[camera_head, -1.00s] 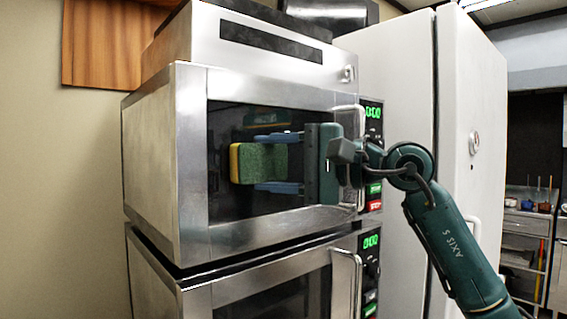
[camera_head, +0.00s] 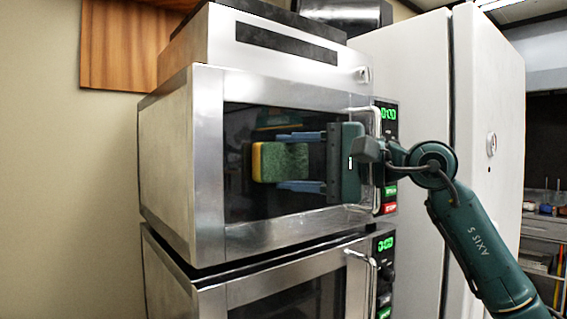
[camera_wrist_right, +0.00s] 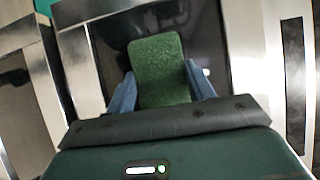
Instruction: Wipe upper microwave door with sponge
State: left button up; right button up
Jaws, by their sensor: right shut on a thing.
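The upper microwave door (camera_head: 236,209) is closed, with a dark glass window in a steel frame. My right gripper (camera_head: 298,162) is in front of that window, reaching in from the right. It is shut on a sponge (camera_head: 282,162) with a green scouring face and a yellow edge. In the right wrist view, the green sponge (camera_wrist_right: 158,70) stands between the blue fingers, with the dark door glass behind it. I cannot tell whether the sponge touches the glass. My left gripper is not in view.
The upper door's handle (camera_head: 377,112) is behind my right gripper, beside the control panel with green digits. A lower microwave (camera_head: 250,289) stands beneath. A tall white cabinet (camera_head: 415,60) is to the right, and a wooden board (camera_head: 115,50) hangs on the left wall.

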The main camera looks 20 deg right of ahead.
aim_at(270, 163)
jog(key=shift+w+d, duration=0.3)
jog(key=shift+d, duration=0.45)
jog(key=shift+w+d, duration=0.25)
jog(key=shift+d, duration=0.55)
jog(key=shift+w+d, duration=0.3)
jog(key=shift+d, duration=0.45)
jog(key=shift+s+a, duration=0.25)
jog(key=shift+a, duration=0.5)
jog(key=shift+s+a, duration=0.25)
jog(key=shift+a, duration=0.45)
jog(key=shift+s+a, duration=0.25)
jog(key=shift+a, duration=0.5)
jog(key=shift+s+a, duration=0.25)
jog(key=shift+a, duration=0.35)
jog(key=shift+s+a, duration=0.2)
jog(key=shift+a, duration=0.45)
jog(key=shift+s+a, duration=0.25)
jog(key=shift+a, duration=0.35)
